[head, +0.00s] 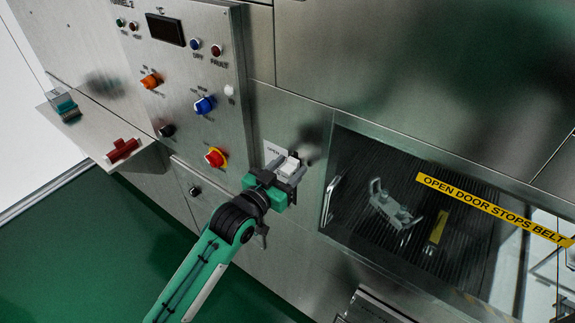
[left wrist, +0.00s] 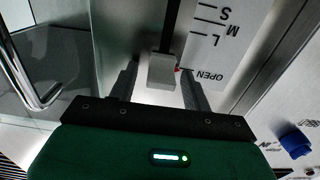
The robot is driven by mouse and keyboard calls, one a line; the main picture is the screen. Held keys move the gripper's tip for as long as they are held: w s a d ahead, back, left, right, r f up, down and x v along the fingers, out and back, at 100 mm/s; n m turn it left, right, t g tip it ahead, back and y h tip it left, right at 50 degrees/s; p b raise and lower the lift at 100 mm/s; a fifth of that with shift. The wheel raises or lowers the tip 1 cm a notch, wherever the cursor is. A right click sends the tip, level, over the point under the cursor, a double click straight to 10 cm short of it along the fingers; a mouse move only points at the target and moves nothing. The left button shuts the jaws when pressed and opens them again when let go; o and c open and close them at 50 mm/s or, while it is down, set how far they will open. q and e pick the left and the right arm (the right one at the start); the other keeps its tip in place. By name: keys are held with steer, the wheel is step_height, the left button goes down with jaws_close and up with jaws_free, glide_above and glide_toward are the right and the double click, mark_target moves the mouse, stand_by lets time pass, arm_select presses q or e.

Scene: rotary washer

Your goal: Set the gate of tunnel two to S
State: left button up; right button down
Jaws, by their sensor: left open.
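The gate's white slider knob (left wrist: 161,74) sits at the lower end of a dark vertical slot (left wrist: 172,25), with a small red pointer at the OPEN mark. The scale plate (left wrist: 222,40) beside it carries OPEN, L, M and S, with S farthest from the knob. My left gripper (left wrist: 158,68) is open, with one finger on each side of the knob and small gaps visible. In the head view the left gripper (head: 283,177) is at the steel front, by the white knob (head: 290,164), hiding part of the plate. My right gripper is out of view.
A control panel marked tunnel 2 has orange (head: 151,81), blue (head: 204,105) and red-yellow (head: 215,157) knobs. A glass door with a handle (head: 331,200) is right of the gripper, with a yellow label (head: 490,208). A small shelf (head: 95,130) juts out at left.

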arm_select(q)
jaws_close()
step_height(320, 180, down, 8)
steer(key=b, duration=0.4)
steer(key=shift+r, duration=0.25)
steer(key=shift+w, duration=0.1)
jaws_free()
steer(key=shift+r, duration=0.1)
